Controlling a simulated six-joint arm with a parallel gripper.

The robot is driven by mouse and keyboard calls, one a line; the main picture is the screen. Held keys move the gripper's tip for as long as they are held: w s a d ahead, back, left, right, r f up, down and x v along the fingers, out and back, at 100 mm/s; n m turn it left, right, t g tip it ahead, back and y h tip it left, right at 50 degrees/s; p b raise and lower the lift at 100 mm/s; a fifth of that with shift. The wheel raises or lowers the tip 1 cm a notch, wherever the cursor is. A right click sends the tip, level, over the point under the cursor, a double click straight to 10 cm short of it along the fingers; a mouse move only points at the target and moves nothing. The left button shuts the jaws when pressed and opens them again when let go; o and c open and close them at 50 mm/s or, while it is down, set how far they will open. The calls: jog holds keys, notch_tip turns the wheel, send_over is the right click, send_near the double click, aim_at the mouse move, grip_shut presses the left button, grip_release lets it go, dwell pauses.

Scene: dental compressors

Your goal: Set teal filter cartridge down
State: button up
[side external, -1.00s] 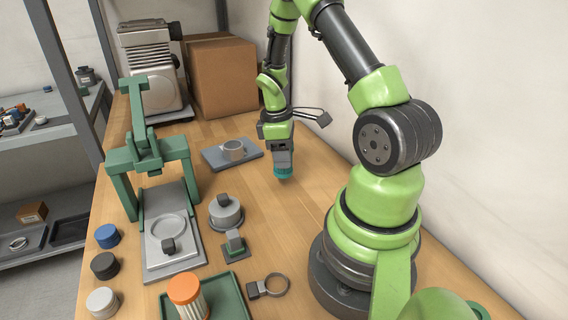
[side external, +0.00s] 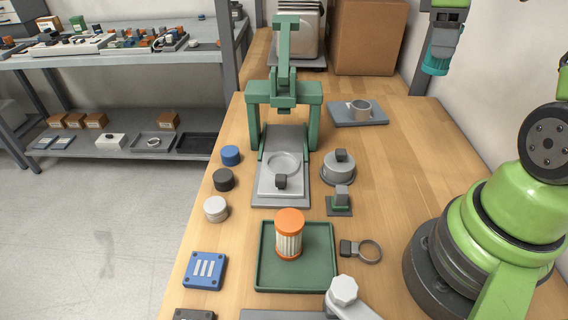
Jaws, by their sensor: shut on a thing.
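My gripper (side external: 437,58) is at the upper right, pointing down and shut on the teal filter cartridge (side external: 435,66). The cartridge's teal lower end shows below the jaws. It appears held above the wooden table (side external: 400,150), near the wall, to the right of and higher in the picture than the grey tray with a cup. Its upper part is hidden by the jaws.
A green press frame (side external: 284,95) stands at the table's middle back. The grey tray (side external: 378,118) holds a metal cup. An orange-capped filter (side external: 290,235) stands in a green tray (side external: 322,280). Blue, black and white caps line the left edge. Wood right of centre is clear.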

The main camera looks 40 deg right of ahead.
notch_tip(320, 180, up, 4)
jog(key=shift+f, duration=0.1)
jog(key=w+a+n+t+h, duration=0.1)
jog(key=w+a+n, duration=0.7)
jog(key=a+n, duration=0.3)
jog(key=w+a+n+t, duration=0.2)
jog(key=w+a+n, duration=0.65)
jog(key=a, duration=0.45)
jog(key=shift+g, duration=0.3)
jog(key=f, duration=2.3)
jog(key=shift+s+d+f, duration=0.1)
jog(key=shift+s+d, duration=0.1)
jog(key=shift+d, duration=0.05)
jog(key=shift+f, duration=0.1)
jog(key=o, duration=1)
